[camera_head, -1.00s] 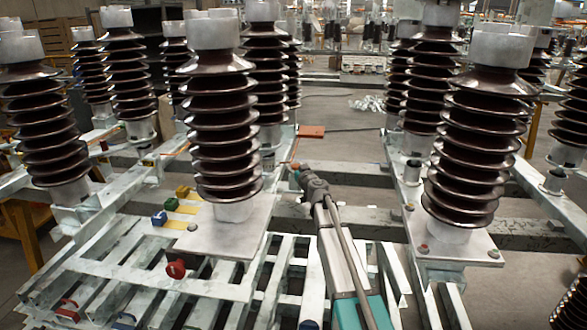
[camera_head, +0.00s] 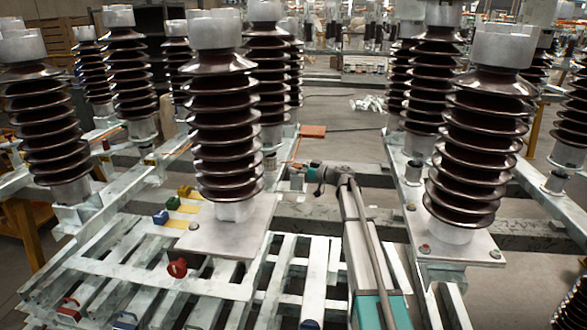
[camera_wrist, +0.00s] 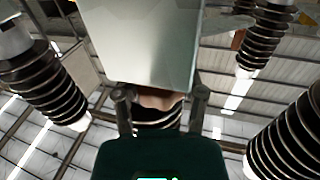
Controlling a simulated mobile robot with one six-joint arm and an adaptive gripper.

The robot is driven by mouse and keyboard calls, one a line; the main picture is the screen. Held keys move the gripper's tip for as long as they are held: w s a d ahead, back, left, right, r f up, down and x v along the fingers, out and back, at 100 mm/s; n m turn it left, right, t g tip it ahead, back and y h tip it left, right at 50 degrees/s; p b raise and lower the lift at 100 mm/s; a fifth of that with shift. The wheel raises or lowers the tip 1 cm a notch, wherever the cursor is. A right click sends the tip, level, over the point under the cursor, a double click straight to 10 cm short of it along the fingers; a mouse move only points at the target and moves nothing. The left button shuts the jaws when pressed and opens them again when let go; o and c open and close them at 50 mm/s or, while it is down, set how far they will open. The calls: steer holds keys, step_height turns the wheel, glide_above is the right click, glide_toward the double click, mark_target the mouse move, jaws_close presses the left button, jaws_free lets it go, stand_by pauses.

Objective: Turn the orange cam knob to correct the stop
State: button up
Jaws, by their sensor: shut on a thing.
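My gripper (camera_head: 297,169) is at the inner end of a grey steel frame member, just right of the central ribbed insulator. In the wrist view my gripper (camera_wrist: 161,97) has its two dark fingers on either side of a dull orange-brown piece (camera_wrist: 158,101), which looks like the orange cam knob. The fingers are shut on it. A large pale grey metal block (camera_wrist: 150,45) stands right beyond the fingers and hides part of the knob. The knob's turn angle and the stop cannot be made out.
Brown ribbed insulators (camera_head: 222,125) and (camera_head: 475,150) stand on both sides of my arm. An orange plate (camera_head: 312,131) lies behind my gripper.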

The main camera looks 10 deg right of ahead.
steer(key=n+g+y, duration=0.1)
steer(key=g, duration=0.1)
steer(key=n+g+y, duration=0.1)
steer(key=n+g, duration=0.1)
steer(key=w+n+g, duration=0.1)
steer(key=n+g, duration=0.1)
steer(key=g, duration=0.1)
steer(key=shift+d+y, duration=0.3)
steer(key=shift+y, duration=0.1)
steer(key=shift+s+r+n+g, duration=0.1)
steer(key=shift+n+g, duration=0.9)
steer(key=shift+g, duration=0.55)
steer(key=shift+s+n+g, duration=0.1)
steer(key=shift+n+g, duration=0.9)
steer(key=shift+g, duration=0.85)
steer(key=o, duration=1.2)
steer(key=shift+c, duration=0.2)
steer(key=shift+s+a, duration=0.1)
steer(key=shift+s, duration=0.05)
